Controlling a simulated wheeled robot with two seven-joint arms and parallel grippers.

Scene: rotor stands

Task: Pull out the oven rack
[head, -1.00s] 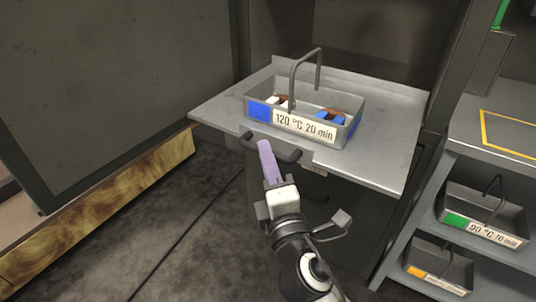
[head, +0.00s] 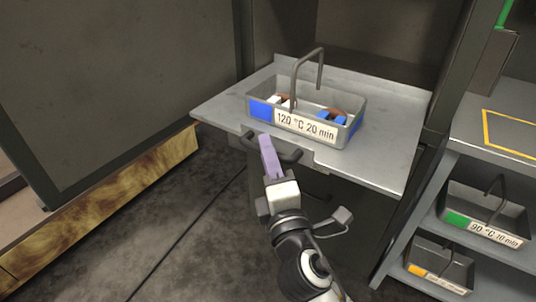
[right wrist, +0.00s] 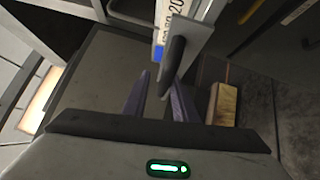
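The oven rack (head: 222,108) is a flat grey metal sheet that juts out of the dark oven opening. A dark bar handle (head: 289,158) is fixed to its front edge and also shows in the right wrist view (right wrist: 172,62). My right gripper (head: 266,142) has its purple fingers at this handle. In the right wrist view the two fingers (right wrist: 162,92) stand apart, with a gap between the left finger and the handle bar. Whether they touch the handle is unclear. My left gripper is not in view.
A grey tray (head: 310,130) labelled "120 °C 20 min", with an arched handle and blue and white parts, stands on the rack. The oven door (head: 115,80) stands at left. Shelves at right hold a 90 °C tray (head: 463,220) and an orange-marked tray (head: 433,278). Floor in front is clear.

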